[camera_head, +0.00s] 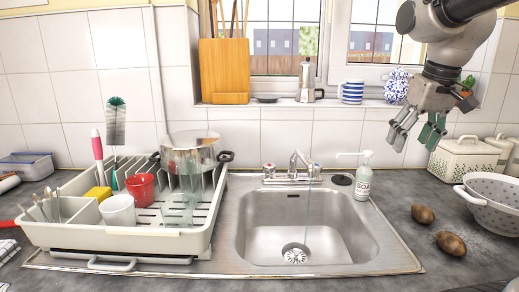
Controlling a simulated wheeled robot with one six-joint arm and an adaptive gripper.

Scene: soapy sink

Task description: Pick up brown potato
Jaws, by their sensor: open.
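Two brown potatoes lie on the dark countertop right of the sink. One potato (423,214) is near the sink's right edge. The other brown potato (451,243) lies closer to the front and a little further right. My gripper (416,137) hangs at the upper right, open and empty, its fingers pointing down. It is above and apart from both potatoes, and farther up in the picture. Nothing hides either potato.
A white colander (490,203) stands just right of the potatoes. A soap bottle (363,178) stands at the sink's back right corner. A white lidded container (462,158) is near my gripper. The sink (300,225) is empty, with its tap (298,165) running. A full dish rack (130,238) stands left.

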